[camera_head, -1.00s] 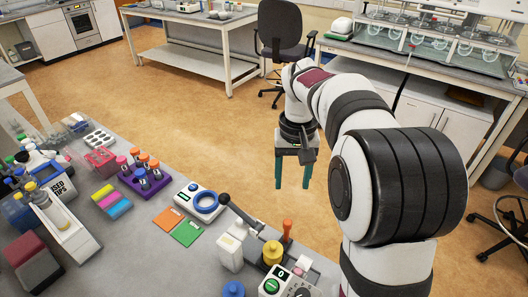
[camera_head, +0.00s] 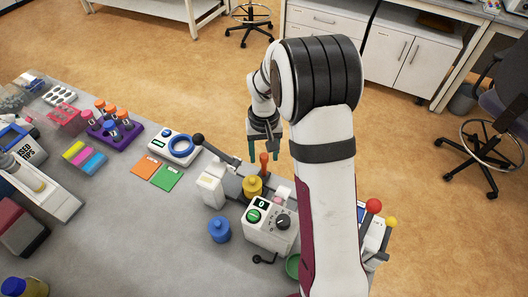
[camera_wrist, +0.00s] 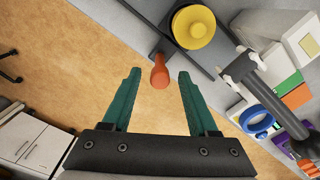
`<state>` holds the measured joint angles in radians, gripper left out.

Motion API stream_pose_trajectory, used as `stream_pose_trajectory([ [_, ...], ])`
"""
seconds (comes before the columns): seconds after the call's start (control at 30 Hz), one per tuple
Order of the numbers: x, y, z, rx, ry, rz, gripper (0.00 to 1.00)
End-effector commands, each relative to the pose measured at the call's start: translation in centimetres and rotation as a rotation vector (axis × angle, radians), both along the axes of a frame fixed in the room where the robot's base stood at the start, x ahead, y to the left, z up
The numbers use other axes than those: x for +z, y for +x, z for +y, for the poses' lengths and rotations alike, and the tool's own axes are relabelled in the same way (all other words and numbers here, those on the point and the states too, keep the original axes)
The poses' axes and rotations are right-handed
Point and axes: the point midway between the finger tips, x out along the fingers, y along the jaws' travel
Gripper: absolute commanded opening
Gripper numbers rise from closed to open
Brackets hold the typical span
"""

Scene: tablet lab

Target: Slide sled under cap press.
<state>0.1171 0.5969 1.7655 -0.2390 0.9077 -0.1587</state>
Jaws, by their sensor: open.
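An upright orange handle (camera_head: 264,163) stands at the far edge of the bench, on what looks like the grey sled (camera_head: 233,186). A yellow jar with a knobbed top (camera_head: 252,187) sits on it. The cap press appears to be the white block (camera_head: 211,187) with a dark lever (camera_head: 219,151) left of the jar. My gripper (camera_head: 265,154) is open, with teal fingers pointing down around the handle's top. In the wrist view, the orange handle (camera_wrist: 159,75) shows between the open fingertips (camera_wrist: 158,73), apart from both. Its depth between them is hard to judge.
A blue jar (camera_head: 219,230) and a white dial box (camera_head: 270,225) stand in front of the sled. A blue-ringed device (camera_head: 176,147), orange (camera_head: 145,165) and green (camera_head: 166,178) cards lie left. My arm hides the bench to the right. The bench's front middle is clear.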

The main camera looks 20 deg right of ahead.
Motion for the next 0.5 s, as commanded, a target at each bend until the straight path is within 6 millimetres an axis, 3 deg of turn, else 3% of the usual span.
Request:
stream_pose_trajectory([
  [0.03, 0.02, 0.0, 0.0, 0.0, 0.0, 0.0, 0.54],
  [0.33, 0.05, 0.0, 0.0, 0.0, 0.0, 0.0, 0.0],
  [0.5, 0.06, 0.0, 0.0, 0.0, 0.0, 0.0, 0.0],
])
